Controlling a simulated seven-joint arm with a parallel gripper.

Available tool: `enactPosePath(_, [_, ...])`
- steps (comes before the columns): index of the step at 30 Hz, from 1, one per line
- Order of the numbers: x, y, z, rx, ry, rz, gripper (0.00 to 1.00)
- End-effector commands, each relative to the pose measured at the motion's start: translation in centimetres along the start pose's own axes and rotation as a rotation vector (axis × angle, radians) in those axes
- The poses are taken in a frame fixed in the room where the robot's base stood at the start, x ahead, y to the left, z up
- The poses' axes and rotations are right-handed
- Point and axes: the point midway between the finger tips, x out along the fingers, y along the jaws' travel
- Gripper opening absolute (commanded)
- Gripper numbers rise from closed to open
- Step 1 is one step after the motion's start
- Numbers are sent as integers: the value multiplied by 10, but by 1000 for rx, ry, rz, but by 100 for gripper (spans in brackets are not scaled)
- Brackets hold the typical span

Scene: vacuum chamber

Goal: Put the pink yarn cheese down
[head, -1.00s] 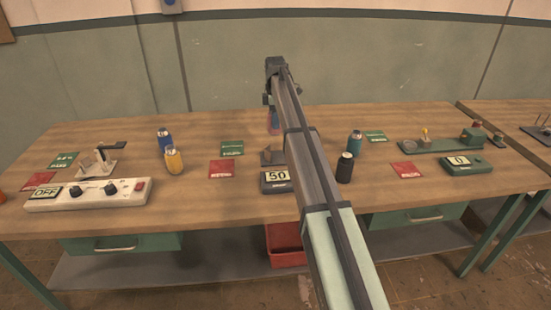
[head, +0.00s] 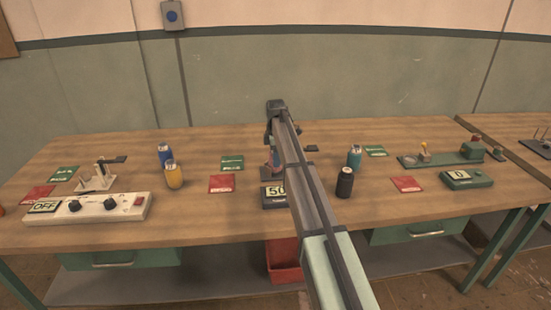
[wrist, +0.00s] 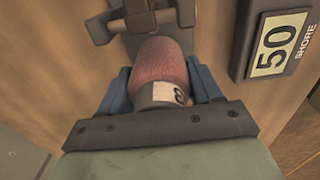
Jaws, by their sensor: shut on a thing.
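The pink yarn cheese (wrist: 162,62) is a ribbed pink body with a grey band and a white label at its near end in the wrist view. My gripper (wrist: 160,90) is shut on it, with a blue finger on each side. In the head view a little pink of the cheese (head: 268,158) shows under my gripper (head: 272,145), just behind the Shore readout (head: 274,195). My arm hides much of that spot. I cannot tell whether the cheese touches the bench.
The Shore readout shows 50. A metal tester part (wrist: 150,18) lies close past the cheese's far end. Red (head: 222,183) and green (head: 231,163) cards lie to the left. Yellow (head: 174,175), blue (head: 165,155), teal (head: 354,158) and black (head: 345,183) bottles stand nearby.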

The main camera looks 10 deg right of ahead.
Motion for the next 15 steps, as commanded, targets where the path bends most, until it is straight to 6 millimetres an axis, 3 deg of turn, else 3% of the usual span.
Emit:
enactPosePath(14, [10,0,0,0,0,0,31])
enactPosePath(15, [10,0,0,0,0,0,68])
